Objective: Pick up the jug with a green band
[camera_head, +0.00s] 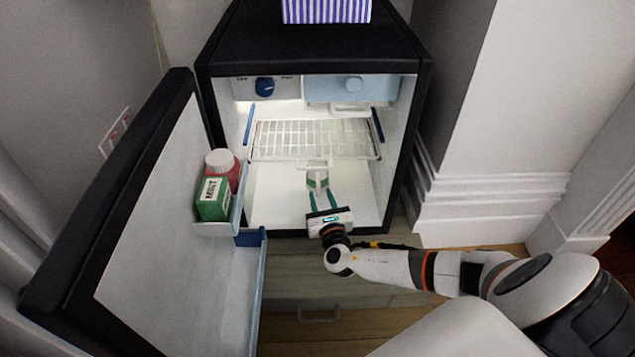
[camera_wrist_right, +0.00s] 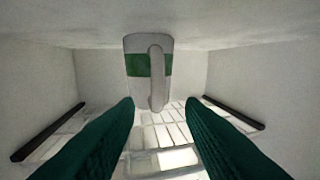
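The jug with a green band (camera_head: 317,181) is a small white jug on the floor of the open fridge, below the wire shelf. In the right wrist view the jug (camera_wrist_right: 134,68) shows its handle facing the camera and the green band around its body. My right gripper (camera_head: 323,197) reaches into the fridge from the front. Its two green fingers (camera_wrist_right: 161,104) are spread apart with nothing between the tips, and the jug is just beyond them. My left gripper is not in view.
The black fridge (camera_head: 421,110) has its door (camera_head: 150,230) open to the left. A door bin (camera_head: 222,229) holds a green box (camera_head: 212,200) and a red bottle with a white cap (camera_head: 222,164). The wire shelf (camera_head: 310,140) hangs above the jug. A striped box (camera_head: 326,10) is on top.

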